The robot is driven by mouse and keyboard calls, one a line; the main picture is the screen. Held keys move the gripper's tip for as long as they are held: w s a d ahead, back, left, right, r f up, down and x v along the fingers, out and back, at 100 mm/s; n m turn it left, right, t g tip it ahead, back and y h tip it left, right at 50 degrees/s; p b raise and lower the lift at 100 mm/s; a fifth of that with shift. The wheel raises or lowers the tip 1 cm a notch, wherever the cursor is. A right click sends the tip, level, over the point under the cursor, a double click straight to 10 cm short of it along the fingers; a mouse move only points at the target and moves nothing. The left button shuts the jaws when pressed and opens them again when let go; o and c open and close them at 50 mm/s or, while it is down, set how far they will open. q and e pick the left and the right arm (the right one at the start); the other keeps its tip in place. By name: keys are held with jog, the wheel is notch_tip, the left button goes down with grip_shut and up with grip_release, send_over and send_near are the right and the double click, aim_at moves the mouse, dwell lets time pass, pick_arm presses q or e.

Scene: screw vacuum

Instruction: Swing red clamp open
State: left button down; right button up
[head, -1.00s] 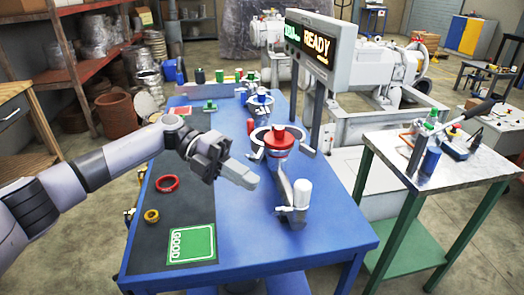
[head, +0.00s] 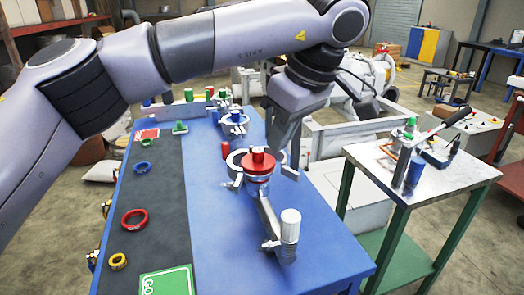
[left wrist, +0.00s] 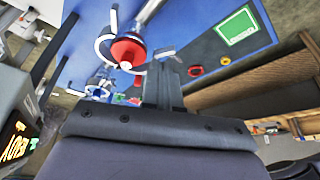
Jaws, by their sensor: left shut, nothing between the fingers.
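The red-capped fitting (head: 258,166) stands on the blue table, with a silver pipe running forward to a white-topped valve (head: 290,226). Curved silver clamp pieces sit around the fitting, one on its left (head: 237,160). In the left wrist view the red disc (left wrist: 127,53) shows, with a curved clamp piece (left wrist: 105,47) standing apart from it. My left gripper (head: 276,151) points down just behind and right of the red cap, its fingers shut and empty. Its fingers also show in the left wrist view (left wrist: 161,72), close to the disc; contact cannot be told. My right gripper is out of view.
A blue-capped fitting (head: 233,119) stands farther back. Red (head: 134,219) and yellow (head: 117,261) rings lie on the dark mat (head: 165,215), near a green GOOD card (head: 167,283). A metal side table (head: 372,158) with tools stands right. My arm hides the display.

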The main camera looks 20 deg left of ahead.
pick_arm(q)
send_near(242, 178)
notch_tip(242, 178, down, 5)
jog(key=d, duration=0.2)
jog(key=a, duration=0.2)
jog(key=w+a, duration=0.1)
jog(key=shift+a+f, duration=0.2)
jog(key=shift+a, duration=0.2)
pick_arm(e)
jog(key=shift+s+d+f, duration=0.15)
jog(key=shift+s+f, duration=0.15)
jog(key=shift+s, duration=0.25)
pick_arm(q)
jog(key=shift+w+p, duration=0.1)
jog(key=shift+p, duration=0.2)
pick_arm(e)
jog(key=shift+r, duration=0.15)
